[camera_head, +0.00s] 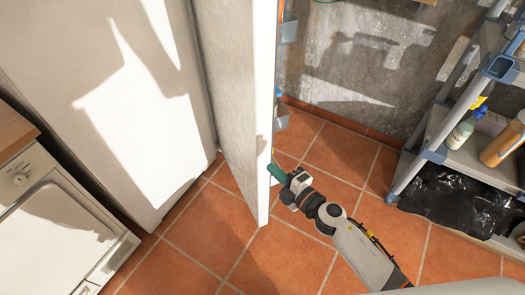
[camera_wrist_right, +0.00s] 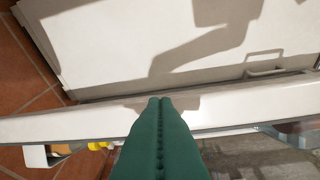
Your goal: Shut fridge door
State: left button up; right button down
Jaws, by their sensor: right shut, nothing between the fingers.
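The fridge door (camera_head: 240,90) stands open in the middle of the head view, a tall white panel seen nearly edge-on. Blue-grey racks (camera_head: 289,28) show on its right side. My right gripper (camera_head: 272,169) has green fingers, shut and empty, at the lower part of the door's free edge. In the right wrist view the closed fingertips (camera_wrist_right: 160,100) overlap the white door edge (camera_wrist_right: 240,106); I cannot tell whether they touch it. The fridge interior is hidden. My left gripper is not in view.
A tall white panel (camera_head: 140,90) stands left of the door, and a white appliance with a knob (camera_head: 50,225) is at lower left. A shelf rack (camera_head: 435,130) with bottles and a black bag (camera_head: 460,195) stands right. Tiled floor (camera_head: 290,260) is clear between.

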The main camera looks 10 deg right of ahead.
aim_at(257, 140)
notch_tip(257, 140, up, 5)
jog(key=s+a+n+y, duration=0.2)
jog(key=n, duration=0.1)
jog(key=w+a, duration=0.1)
jog(key=w, duration=0.2)
jog(key=w+a, duration=0.1)
jog(key=w, duration=0.2)
jog(key=w+a+b, duration=0.1)
jog(key=w, duration=0.2)
jog(key=shift+w+f, duration=0.1)
jog(key=shift+w, duration=0.15)
jog(key=shift+w+d, duration=0.15)
jog(key=shift+d, duration=0.15)
